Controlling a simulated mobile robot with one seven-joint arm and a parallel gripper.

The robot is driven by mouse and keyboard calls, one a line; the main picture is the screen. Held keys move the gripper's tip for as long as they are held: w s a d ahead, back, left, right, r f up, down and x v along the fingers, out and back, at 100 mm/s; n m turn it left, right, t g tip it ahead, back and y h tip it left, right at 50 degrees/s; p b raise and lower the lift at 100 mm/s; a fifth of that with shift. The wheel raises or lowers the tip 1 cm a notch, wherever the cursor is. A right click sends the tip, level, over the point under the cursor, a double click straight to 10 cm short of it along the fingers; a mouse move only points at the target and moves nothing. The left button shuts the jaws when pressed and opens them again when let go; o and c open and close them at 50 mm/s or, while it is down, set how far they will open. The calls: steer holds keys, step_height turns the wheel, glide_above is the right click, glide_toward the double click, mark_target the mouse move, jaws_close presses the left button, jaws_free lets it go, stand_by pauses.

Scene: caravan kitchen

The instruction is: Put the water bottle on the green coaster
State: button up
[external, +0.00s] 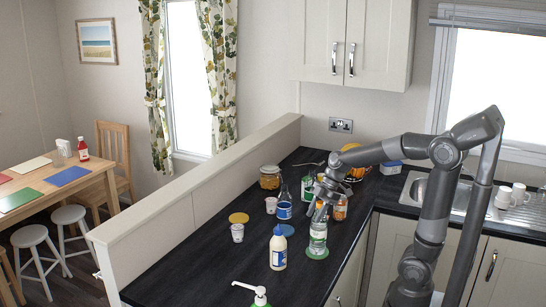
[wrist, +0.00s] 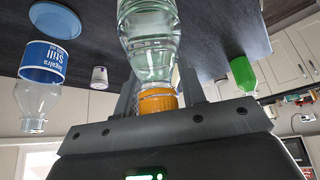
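A clear water bottle (external: 318,236) with an orange cap stands upright at the green coaster (external: 318,254) on the dark counter. Its base appears on or just above the coaster; a small gap cannot be ruled out. My gripper (external: 321,210) reaches down onto the bottle's top. In the wrist view, the bottle (wrist: 150,45) lies between my gripper's fingers (wrist: 158,98), which sit close on both sides of the cap and neck. The gripper looks shut on the bottle. The bottle's base and the coaster are outside the wrist view.
A blue-labelled bottle (external: 284,209) stands behind left, near a blue coaster (external: 287,230). A white lotion bottle (external: 278,249) is left of the held bottle. Small cups (external: 238,233), jars (external: 269,177) and a yellow coaster (external: 238,217) are further left and back. The front-left counter is mostly clear.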

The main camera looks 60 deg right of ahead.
steer(key=shift+o, duration=1)
steer(key=shift+r, duration=0.2)
steer(key=v, duration=1.2)
steer(key=s+a+f+m+t+h, duration=0.2)
steer(key=s+a+f+m+h, duration=0.2)
steer(key=s+a+f+m, duration=0.3)
steer(key=s+f+m, duration=0.1)
steer(key=s+m, duration=0.3)
steer(key=s, duration=0.1)
steer(key=shift+a+f+h, duration=0.15)
steer(key=shift+f+h, duration=0.2)
steer(key=shift+h, duration=0.05)
